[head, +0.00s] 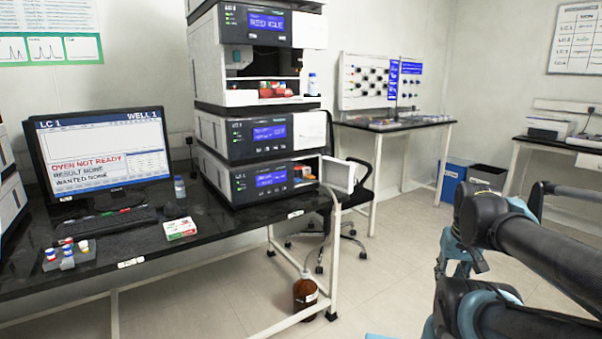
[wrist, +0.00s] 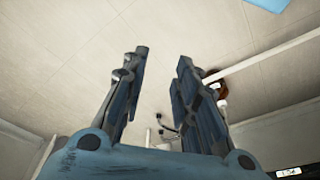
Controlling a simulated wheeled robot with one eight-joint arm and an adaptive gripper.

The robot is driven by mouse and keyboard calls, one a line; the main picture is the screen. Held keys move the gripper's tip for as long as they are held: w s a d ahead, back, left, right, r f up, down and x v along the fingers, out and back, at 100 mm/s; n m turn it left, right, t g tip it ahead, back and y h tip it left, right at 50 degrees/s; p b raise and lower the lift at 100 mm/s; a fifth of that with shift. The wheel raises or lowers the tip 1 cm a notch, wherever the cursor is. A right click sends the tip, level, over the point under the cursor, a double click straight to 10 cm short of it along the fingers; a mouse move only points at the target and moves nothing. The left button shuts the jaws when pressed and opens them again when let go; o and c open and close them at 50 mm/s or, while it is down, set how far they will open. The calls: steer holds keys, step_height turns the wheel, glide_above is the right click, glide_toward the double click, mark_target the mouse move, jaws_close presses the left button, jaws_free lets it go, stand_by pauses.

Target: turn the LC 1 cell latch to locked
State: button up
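A stack of white and dark instrument modules (head: 262,130) stands on the black bench in the head view. The lowest module (head: 262,183) has a lit blue display, and its small door (head: 338,175) at the right stands open. Small parts show in the opening beside the door, but I cannot make out the cell latch or its position. My gripper (wrist: 162,58) is open and empty in the wrist view, with bare floor beyond its fingers. It is well away from the stack, at the right of the head view, where my arm largely hides it.
A monitor (head: 101,152) reads LC 1 and OVEN NOT READY. A vial rack (head: 68,258) and a small box (head: 180,228) sit on the bench (head: 215,268). A brown bottle (head: 305,292) stands on the floor below. A chair (head: 352,190) stands behind the open door. Floor is clear in front.

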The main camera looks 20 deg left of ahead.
mark_target(298, 168)
steer(key=w+a+r+m+t+y, duration=0.15)
steer(key=w+a+r+y, duration=0.25)
steer(key=w+a, duration=0.6)
steer(key=w+a+r+m+t+y, duration=0.1)
steer(key=w+a+r+t+y, duration=0.2)
steer(key=w+a+r+y, duration=0.7)
steer(key=w+a+f+m+t+h, duration=0.1)
steer(key=w+a+m+t, duration=0.15)
steer(key=w+a, duration=0.8)
steer(key=w+a+m, duration=0.1)
steer(key=w+a, duration=0.2)
steer(key=a, duration=0.4)
steer(key=w+a+f+m+t, duration=0.1)
steer(key=w+a, duration=0.3)
steer(key=a, duration=0.3)
steer(key=w+a+m+t, duration=0.1)
steer(key=w+a, duration=0.3)
steer(key=a, duration=0.3)
steer(key=shift+a+f+y, duration=0.1)
steer(key=shift+f+y, duration=0.2)
steer(key=shift+f, duration=0.05)
jaws_close()
